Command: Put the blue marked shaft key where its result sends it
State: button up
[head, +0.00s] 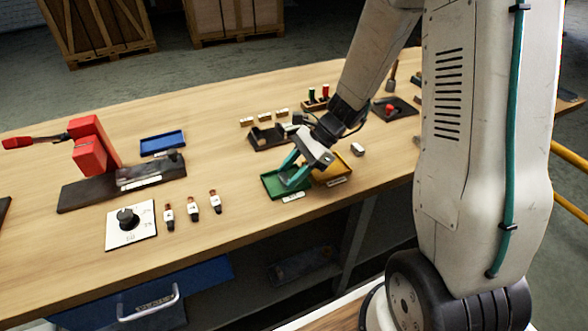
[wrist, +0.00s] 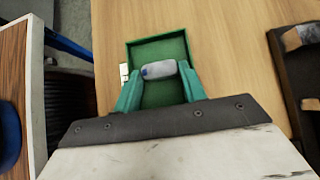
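My gripper (head: 288,178) is over the green tray (head: 268,180) near the front of the bench. Its two teal fingers point down at the tray. In the wrist view, my gripper (wrist: 159,75) has a grey key with a blue mark (wrist: 160,69) between its fingertips, over the green tray (wrist: 160,49). The key looks large against the tray, so it appears held above the tray floor. The key cannot be made out in the head view. A yellow tray (head: 334,169) stands just right of the green one. A blue tray (head: 162,143) lies farther left.
A pale rounded piece (head: 358,149) lies right of the yellow tray. A dark holder (head: 268,138) stands behind the trays. To the left are a red device (head: 92,148), a knob panel (head: 130,224) and several small labelled pieces (head: 193,208). The bench between them is clear.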

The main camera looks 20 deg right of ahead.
jog(key=shift+d+r, duration=0.1)
jog(key=v, duration=1.2)
jog(key=s+a+r+n+g+h, duration=0.1)
jog(key=s+a+r+n+h, duration=0.45)
jog(key=s+r+n, duration=0.45)
jog(key=s+r+n+t+h, duration=0.1)
jog(key=s+n+t+h, duration=0.1)
jog(key=s+n, duration=0.6)
jog(key=s+h, duration=0.1)
jog(key=s, duration=0.3)
jog(key=shift+d+r, duration=0.4)
jog(key=shift+h, duration=0.25)
